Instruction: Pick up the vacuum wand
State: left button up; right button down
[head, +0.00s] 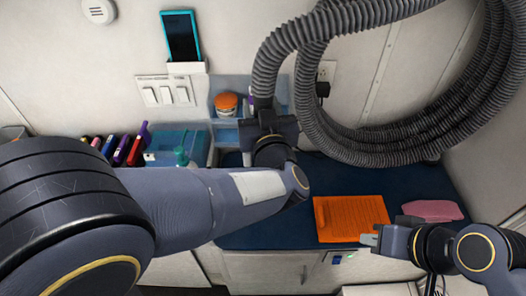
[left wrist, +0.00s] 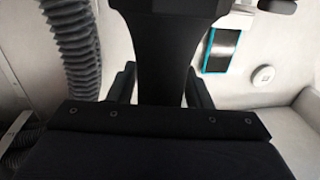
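The vacuum wand is a black piece at the end of the grey ribbed hose (head: 264,75). In the left wrist view the black wand (left wrist: 165,45) stands between the fingers of my left gripper (left wrist: 165,88), with no clear gap beside it. In the head view my left gripper (head: 268,130) is at the hose's lower end, and my forearm and wrist hide much of the wand there. My right gripper (head: 371,237) is empty, with its fingertips a little apart, near the lower right corner of an orange towel.
The orange towel (head: 350,217) and a pink cloth (head: 432,210) lie on the dark blue counter (head: 285,236). Several coloured bottles (head: 122,150) stand at the left. Hose coils (head: 390,150) hang at the upper right. A phone (head: 181,37) is on the wall.

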pick_arm(q)
jog(key=c, duration=0.7)
jog(key=shift+r, duration=0.15)
